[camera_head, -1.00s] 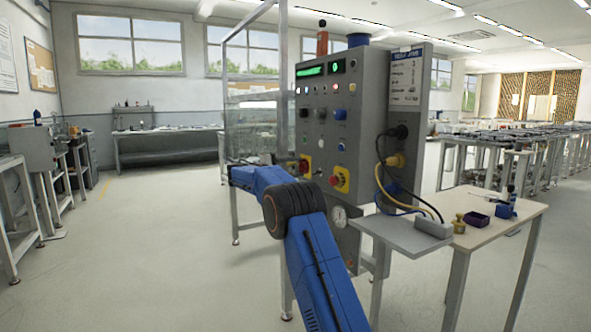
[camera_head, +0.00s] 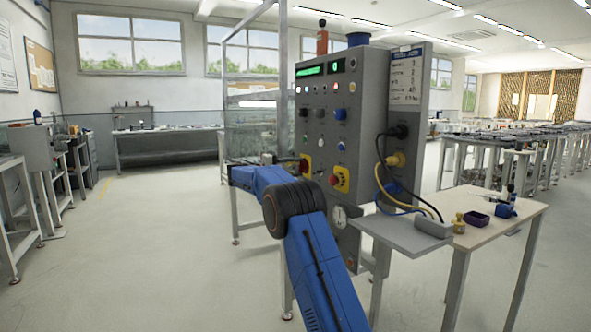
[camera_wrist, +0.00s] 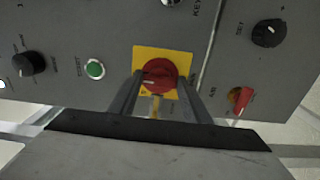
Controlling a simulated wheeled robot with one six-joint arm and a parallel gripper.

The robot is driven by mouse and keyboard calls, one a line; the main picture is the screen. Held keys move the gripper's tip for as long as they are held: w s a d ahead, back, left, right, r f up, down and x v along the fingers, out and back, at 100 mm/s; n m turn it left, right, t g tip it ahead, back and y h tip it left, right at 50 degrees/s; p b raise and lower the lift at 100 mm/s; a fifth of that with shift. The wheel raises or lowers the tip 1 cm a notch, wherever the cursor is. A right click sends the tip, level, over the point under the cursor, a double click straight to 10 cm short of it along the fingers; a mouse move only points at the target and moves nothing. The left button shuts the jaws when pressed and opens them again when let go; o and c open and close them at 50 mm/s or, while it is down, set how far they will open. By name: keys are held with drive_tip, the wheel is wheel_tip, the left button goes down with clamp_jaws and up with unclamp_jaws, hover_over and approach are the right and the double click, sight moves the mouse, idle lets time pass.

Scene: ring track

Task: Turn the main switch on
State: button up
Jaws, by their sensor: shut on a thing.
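The main switch is a red rotary knob (camera_wrist: 156,75) on a yellow square plate (camera_wrist: 150,53) on the grey panel. In the head view its yellow plate (camera_head: 304,165) shows at the lower left of the control cabinet's front. A small pale mark shows on the left part of the knob. My gripper (camera_wrist: 158,83) has one finger on each side of the knob and is shut on it. In the head view my blue arm reaches the panel from below, and the fingertips are small there.
Around the switch are a green button (camera_wrist: 95,69), a black knob (camera_wrist: 27,64), another black knob (camera_wrist: 268,33) and a red lever (camera_wrist: 241,98). A side table (camera_head: 480,235) with cables stands at right.

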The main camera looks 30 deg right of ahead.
drive_tip(key=o, duration=1)
drive_tip(key=shift+o, duration=0.2)
drive_tip(key=a, duration=1.7)
drive_tip(key=shift+s+a, duration=0.25)
drive_tip(key=shift+s, duration=0.05)
drive_tip(key=shift+f, duration=0.1)
